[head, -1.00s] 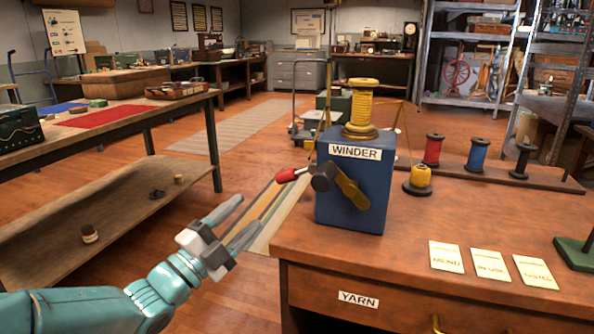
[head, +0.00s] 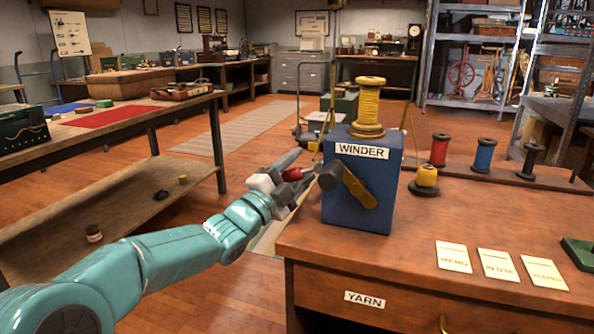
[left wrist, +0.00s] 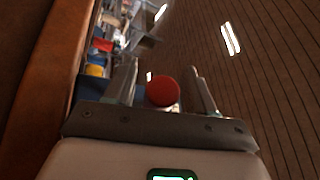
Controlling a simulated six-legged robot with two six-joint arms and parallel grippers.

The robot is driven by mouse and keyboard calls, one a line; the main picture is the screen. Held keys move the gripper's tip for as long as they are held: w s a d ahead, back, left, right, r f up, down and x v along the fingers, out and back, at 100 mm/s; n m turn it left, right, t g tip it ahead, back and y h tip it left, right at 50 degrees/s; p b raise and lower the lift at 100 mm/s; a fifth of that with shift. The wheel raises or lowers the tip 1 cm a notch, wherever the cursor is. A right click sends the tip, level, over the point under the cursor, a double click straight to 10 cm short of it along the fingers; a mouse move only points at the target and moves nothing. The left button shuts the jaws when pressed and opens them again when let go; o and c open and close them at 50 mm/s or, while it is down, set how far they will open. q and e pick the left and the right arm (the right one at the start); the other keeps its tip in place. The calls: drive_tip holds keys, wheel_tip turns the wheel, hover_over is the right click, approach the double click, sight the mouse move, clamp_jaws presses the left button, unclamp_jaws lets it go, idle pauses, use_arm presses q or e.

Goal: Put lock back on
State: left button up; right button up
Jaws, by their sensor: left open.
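A blue box labelled WINDER (head: 358,207) stands on the wooden desk with a yellow spool (head: 369,110) on top. A dark hub (head: 329,177) and a tilted yellow lever (head: 358,188) are on its front. A red crank knob (head: 292,174) sits at the box's left side. My left gripper (head: 302,166) is open around the red knob. In the left wrist view, the red knob (left wrist: 163,92) lies between the two fingers, with gaps at both sides. I cannot make out a separate lock. My right gripper is not in view.
The desk (head: 400,245) has a YARN drawer. Several spools, such as the red spool (head: 439,150), stand on a rack behind. Paper cards (head: 497,264) lie at the right front. A workbench (head: 150,110) stands at the left. The floor between is mostly clear.

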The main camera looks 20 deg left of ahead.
use_arm(q)
clamp_jaws()
drive_tip(key=shift+r, duration=0.1)
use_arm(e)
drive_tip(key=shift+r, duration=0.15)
use_arm(q)
drive_tip(key=shift+a+r+m+g+p, duration=0.15)
drive_tip(key=shift+r+m+g+p, duration=0.15)
drive_tip(key=shift+m+p, duration=0.25)
drive_tip(key=shift+d+r+m+g+p, duration=0.1)
drive_tip(key=shift+r+m+g+p, duration=0.65)
drive_tip(key=shift+m+p, duration=0.9)
drive_tip(key=shift+d+r+m+g+p, duration=0.1)
drive_tip(key=shift+r+m+g+p, duration=0.65)
drive_tip(key=shift+m+p, duration=0.85)
drive_tip(key=shift+d+r+m+g+p, duration=0.1)
drive_tip(key=shift+r+m+g+p, duration=0.65)
drive_tip(key=shift+m+p, duration=0.85)
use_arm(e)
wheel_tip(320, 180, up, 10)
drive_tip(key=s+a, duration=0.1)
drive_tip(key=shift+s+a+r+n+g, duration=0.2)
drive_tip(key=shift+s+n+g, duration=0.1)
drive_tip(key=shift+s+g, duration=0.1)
